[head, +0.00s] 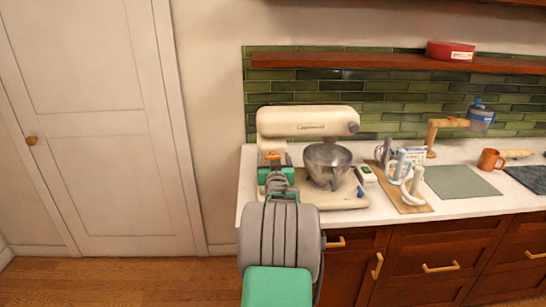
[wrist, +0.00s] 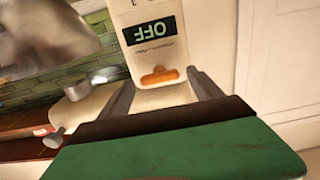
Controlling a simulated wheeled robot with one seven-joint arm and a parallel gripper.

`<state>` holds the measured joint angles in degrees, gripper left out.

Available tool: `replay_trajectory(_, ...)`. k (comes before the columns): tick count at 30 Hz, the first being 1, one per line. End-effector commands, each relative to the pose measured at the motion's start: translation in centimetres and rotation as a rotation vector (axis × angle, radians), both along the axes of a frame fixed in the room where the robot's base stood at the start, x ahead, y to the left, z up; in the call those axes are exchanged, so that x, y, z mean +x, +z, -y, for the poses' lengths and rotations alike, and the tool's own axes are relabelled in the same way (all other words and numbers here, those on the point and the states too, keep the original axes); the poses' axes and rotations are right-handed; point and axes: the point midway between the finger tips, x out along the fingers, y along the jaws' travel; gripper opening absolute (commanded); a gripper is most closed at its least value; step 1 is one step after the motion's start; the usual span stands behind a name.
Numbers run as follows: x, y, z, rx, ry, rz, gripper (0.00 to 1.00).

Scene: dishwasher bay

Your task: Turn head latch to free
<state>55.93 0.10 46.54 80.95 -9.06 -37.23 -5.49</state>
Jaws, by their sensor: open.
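The cream stand mixer (head: 300,122) stands at the left end of the white counter, its head level over a steel bowl (head: 328,165). The orange head latch (wrist: 160,76) shows on the mixer's pale column in the wrist view, below a dark label reading OFF (wrist: 150,31), which appears upside down. My gripper (wrist: 162,84) is open, with one dark finger on each side of the latch in the picture. Whether either finger touches the latch I cannot tell. In the head view my arm reaches the mixer's left end and hides much of its column.
Several pale mixer attachments (head: 404,178) stand on a wooden board right of the mixer. A grey mat (head: 460,182) and an orange mug (head: 491,160) lie farther right. A shelf (head: 400,64) runs above. A closed white door (head: 95,120) is at left.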

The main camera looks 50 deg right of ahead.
Motion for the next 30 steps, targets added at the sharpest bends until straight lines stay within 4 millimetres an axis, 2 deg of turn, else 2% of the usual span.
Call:
replay_trajectory(8, 0.19, -0.01, 0.14, 0.000, 0.000, 0.000, 0.74)
replay_trajectory(30, 0.15, 0.02, 0.14, -0.001, 0.000, -0.001, 0.13)
